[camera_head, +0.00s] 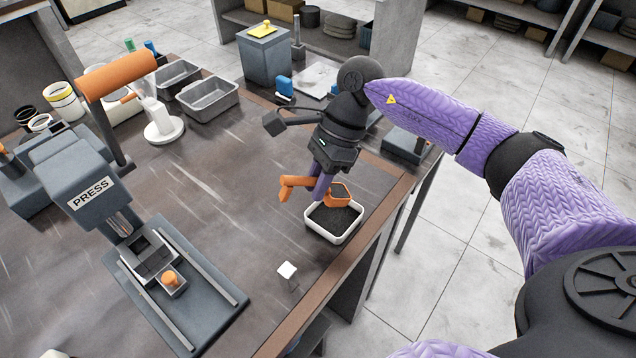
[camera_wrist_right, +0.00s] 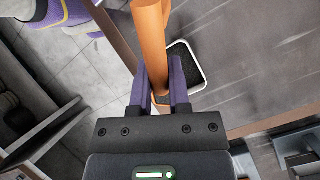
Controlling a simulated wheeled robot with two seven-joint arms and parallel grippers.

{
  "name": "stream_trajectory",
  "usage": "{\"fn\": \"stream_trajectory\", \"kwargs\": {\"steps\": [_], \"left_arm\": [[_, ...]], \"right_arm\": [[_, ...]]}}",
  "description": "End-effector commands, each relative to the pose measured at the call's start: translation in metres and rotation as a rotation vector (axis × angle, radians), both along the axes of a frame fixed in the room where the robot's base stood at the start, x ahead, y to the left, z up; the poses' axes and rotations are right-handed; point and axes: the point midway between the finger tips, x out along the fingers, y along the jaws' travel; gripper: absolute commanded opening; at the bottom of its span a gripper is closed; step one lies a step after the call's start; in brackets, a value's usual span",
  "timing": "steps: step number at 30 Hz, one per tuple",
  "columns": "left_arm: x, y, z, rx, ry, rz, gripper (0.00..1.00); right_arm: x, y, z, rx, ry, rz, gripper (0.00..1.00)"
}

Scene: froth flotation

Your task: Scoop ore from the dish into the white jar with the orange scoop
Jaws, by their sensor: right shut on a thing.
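My right gripper (camera_head: 318,188) has its purple fingers shut on the handle of the orange scoop (camera_head: 296,183). In the right wrist view the scoop handle (camera_wrist_right: 151,25) runs up between the fingers (camera_wrist_right: 159,82). The scoop's bowl (camera_head: 341,201) is over the far part of the white-rimmed dish (camera_head: 353,235) and shows dark material inside. Dark ore (camera_head: 332,219) lies in the dish; whether the bowl touches it I cannot tell. The dish's rim also shows in the right wrist view (camera_wrist_right: 203,75). A white jar-like container (camera_head: 118,113) stands far left, partly hidden. My left gripper is not visible.
The dish stands near the table's right edge. A press (camera_head: 92,192) stands at the left front. Grey trays (camera_head: 210,99) and a white stand (camera_head: 164,130) are further back. A small white-topped object (camera_head: 288,270) is near the front edge. The middle table is clear.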

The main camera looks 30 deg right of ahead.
Motion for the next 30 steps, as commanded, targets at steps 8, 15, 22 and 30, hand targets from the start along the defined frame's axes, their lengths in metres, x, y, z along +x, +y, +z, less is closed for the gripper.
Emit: {"fn": "stream_trajectory", "kwargs": {"steps": [8, 15, 22, 30], "left_arm": [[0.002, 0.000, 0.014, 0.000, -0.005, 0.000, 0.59], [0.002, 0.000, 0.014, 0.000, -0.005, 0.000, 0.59], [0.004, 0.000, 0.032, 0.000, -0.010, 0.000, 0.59], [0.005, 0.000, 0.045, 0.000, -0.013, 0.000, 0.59]], "right_arm": [[0.000, 0.000, 0.021, 0.000, 0.000, 0.001, 0.00], [0.000, 0.000, 0.020, -0.010, 0.001, 0.001, 0.00], [0.000, 0.001, 0.028, -0.177, 0.023, 0.005, 0.00], [0.000, 0.000, 0.031, -0.388, 0.051, 0.006, 0.00]]}}
